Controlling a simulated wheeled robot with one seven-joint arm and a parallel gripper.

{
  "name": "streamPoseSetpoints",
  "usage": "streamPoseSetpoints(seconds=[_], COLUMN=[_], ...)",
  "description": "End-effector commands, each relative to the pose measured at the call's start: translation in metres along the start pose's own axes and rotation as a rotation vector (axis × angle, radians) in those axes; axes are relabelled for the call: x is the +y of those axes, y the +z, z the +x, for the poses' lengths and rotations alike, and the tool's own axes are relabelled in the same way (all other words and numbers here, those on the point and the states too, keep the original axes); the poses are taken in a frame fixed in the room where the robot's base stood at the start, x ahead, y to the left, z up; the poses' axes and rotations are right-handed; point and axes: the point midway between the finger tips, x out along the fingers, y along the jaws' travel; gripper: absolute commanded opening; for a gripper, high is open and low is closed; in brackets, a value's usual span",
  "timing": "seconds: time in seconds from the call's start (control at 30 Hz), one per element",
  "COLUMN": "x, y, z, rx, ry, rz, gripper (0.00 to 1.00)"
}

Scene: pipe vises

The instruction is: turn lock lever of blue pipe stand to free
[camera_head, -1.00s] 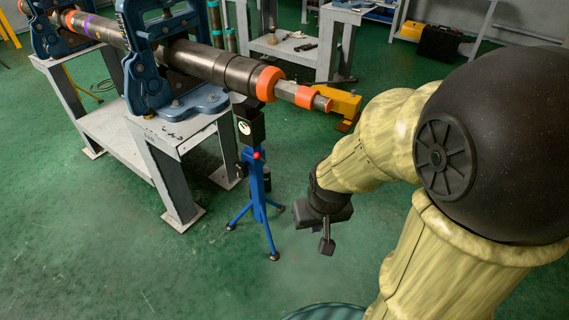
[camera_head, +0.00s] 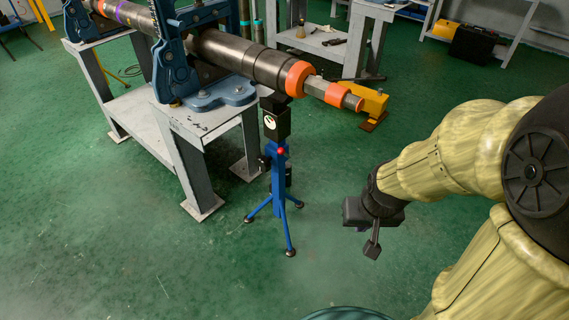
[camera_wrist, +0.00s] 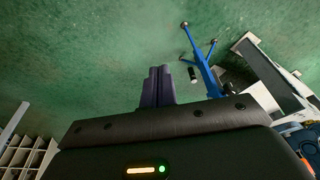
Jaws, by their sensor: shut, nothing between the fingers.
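The blue pipe stand (camera_head: 278,185) stands upright on its tripod legs, with a black head under the pipe's end. A red knob (camera_head: 281,151) shows on its upper post; it looks like the lock lever's end, but the lever's angle is too small to tell. My gripper (camera_head: 362,229) is to the right of the stand, apart from it, low over open floor. In the wrist view the fingers of my gripper (camera_wrist: 158,72) are together and empty. The stand's blue legs (camera_wrist: 203,62) show there to the right of the fingers; the red knob is not visible there.
A dark pipe (camera_head: 245,58) with orange collars lies in blue vises (camera_head: 176,70) on a grey bench (camera_head: 190,165), its end jutting over the stand. A yellow block (camera_head: 375,100) is behind the pipe end. Green floor between stand and gripper is clear.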

Motion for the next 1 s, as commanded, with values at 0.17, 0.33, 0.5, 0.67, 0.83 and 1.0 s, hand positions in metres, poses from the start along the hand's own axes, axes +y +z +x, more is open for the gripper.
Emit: streamPoseSetpoints(seconds=[0.17,0.33,0.5,0.67,0.83,1.0], x=[-0.01,-0.019,-0.024,-0.029,-0.04,-0.062], y=[-0.035,-0.088,-0.134,-0.168,-0.193,-0.205], z=[0.043,0.102,0.158,0.203,0.24,0.266], rx=[0.099,0.266,0.435,0.584,0.733,0.881], ry=[-0.004,0.052,0.18,0.357,0.591,0.864], rz=[-0.082,-0.219,-0.382,-0.559,-0.779,-1.021], gripper=[0.0,0.0,0.0,0.0,0.0,0.0])
